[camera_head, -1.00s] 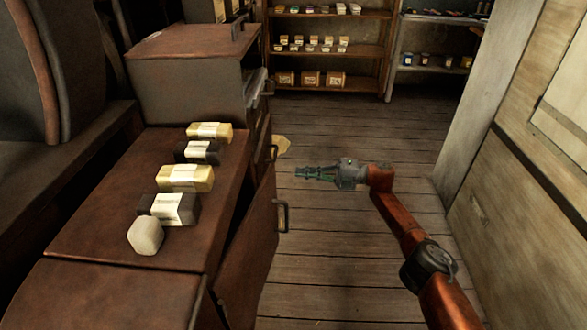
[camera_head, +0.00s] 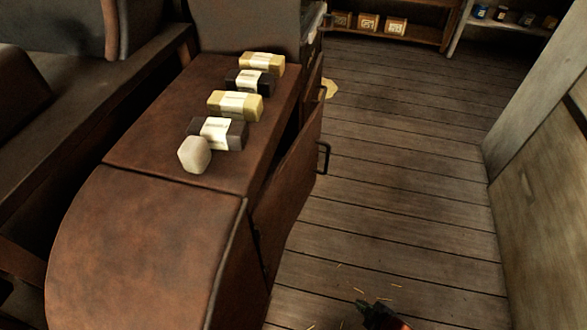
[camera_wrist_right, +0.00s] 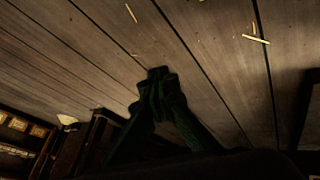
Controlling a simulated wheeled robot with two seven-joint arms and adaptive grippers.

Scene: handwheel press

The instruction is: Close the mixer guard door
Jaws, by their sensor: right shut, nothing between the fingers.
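A brown door (camera_head: 287,190) on the right side of the brown cabinet stands ajar, its free edge swung out over the floor. A dark bar handle (camera_head: 324,157) sits on its outer face. It is the only door I see open; no mixer label shows. My right gripper (camera_wrist_right: 158,75) is shut and empty in the right wrist view, with its fingertips over bare floorboards and touching nothing. In the head view only a dark and red part of my right arm shows at the bottom edge, in front of the door and apart from it. My left gripper is out of view.
Several wrapped soap bars (camera_head: 235,106) and a pale block (camera_head: 194,155) lie on the cabinet top (camera_head: 150,135). A wooden wall (camera_head: 555,210) bounds the right side. Shelves stand at the back.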

